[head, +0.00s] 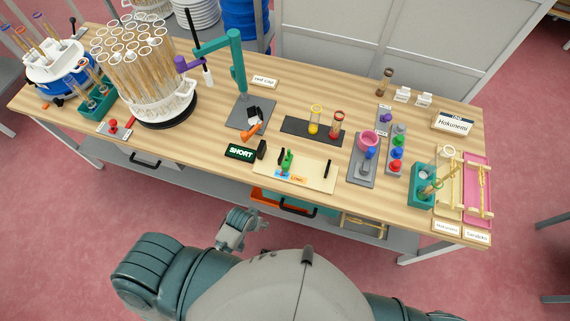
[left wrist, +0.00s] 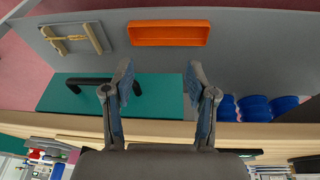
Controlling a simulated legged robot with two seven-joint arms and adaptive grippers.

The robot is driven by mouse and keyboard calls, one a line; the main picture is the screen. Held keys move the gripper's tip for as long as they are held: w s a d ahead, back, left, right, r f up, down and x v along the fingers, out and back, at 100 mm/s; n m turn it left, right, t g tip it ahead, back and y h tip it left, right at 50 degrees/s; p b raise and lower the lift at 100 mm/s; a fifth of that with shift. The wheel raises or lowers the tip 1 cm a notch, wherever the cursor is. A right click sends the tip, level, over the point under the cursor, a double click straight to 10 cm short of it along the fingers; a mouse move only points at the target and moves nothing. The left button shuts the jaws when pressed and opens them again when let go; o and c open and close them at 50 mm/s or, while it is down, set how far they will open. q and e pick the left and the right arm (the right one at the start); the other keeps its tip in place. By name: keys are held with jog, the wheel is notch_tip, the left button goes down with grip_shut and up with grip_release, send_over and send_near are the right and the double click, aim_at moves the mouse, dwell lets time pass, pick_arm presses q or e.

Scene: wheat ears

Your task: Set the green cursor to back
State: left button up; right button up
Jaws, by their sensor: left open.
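The green cursor (head: 287,161) stands upright on a pale board (head: 318,174) near the table's front edge in the head view. It is left of the board's middle, close to small blue and orange marked labels (head: 291,178). A black bar (head: 326,169) stands near the board's right end. My left gripper (head: 237,232) is below and in front of the table edge, apart from the cursor. In the left wrist view the left gripper (left wrist: 159,68) is open and empty, facing a teal drawer front. The cursor cannot be made out there. My right gripper is out of view.
A black drawer handle (left wrist: 95,82) and an orange bin (left wrist: 168,33) on the lower shelf show in the left wrist view.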

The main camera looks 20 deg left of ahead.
pick_arm(q)
jog(key=w+d+r+h, duration=0.1)
jog(key=w+d+r, duration=0.35)
jog(key=r, duration=0.45)
notch_tip(320, 180, up, 17)
jog(key=n+g+y, duration=0.2)
jog(key=n+g, duration=0.1)
jog(key=n, duration=0.7)
send_over(286, 164)
notch_tip(286, 164, down, 18)
jog(key=shift+r+b, duration=0.25)
jog(key=shift+b, duration=0.05)
grip_shut()
